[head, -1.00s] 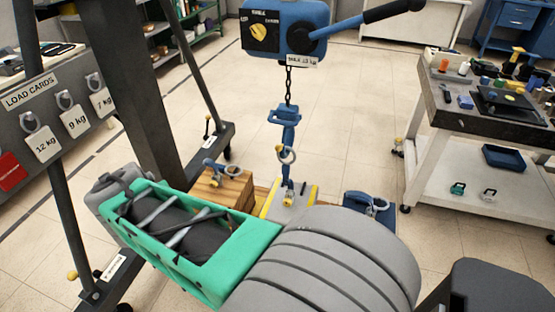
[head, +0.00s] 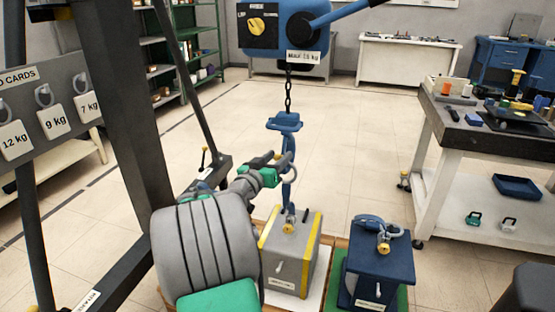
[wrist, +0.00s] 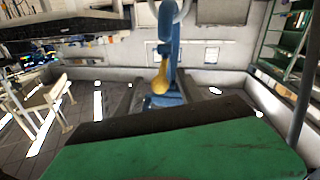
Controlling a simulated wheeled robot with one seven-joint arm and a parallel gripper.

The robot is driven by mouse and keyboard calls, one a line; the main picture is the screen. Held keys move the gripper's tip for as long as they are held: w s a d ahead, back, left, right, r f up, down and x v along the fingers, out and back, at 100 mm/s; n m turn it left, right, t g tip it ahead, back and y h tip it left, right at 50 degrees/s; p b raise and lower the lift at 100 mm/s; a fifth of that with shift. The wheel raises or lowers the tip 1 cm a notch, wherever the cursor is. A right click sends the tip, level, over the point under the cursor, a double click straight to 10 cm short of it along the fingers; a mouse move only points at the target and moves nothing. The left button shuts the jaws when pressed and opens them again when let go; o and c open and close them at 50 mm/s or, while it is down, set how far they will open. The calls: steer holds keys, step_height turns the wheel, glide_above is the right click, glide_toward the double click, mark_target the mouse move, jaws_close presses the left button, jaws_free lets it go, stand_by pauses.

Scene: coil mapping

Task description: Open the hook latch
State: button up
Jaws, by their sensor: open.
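The blue hook (head: 288,165) hangs on a chain under the blue hoist (head: 284,27). In the wrist view the hook (wrist: 168,45) is upright near the middle, with a yellow tab (wrist: 160,80) on it that looks like its latch. My gripper (head: 272,166) is just left of the hook in the head view, with its tips close to it. The latch is partly hidden by my gripper in the head view.
A grey block with yellow edges (head: 291,270) is under the hook. A blue block with a shackle (head: 372,277) stands to its right. The hoist's dark frame (head: 120,90) and load cards (head: 52,120) are at the left. A workbench (head: 475,130) stands at the right.

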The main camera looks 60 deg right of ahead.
steer(key=shift+d, duration=0.1)
steer(key=shift+c, duration=0.2)
jaws_close()
stand_by(1.2)
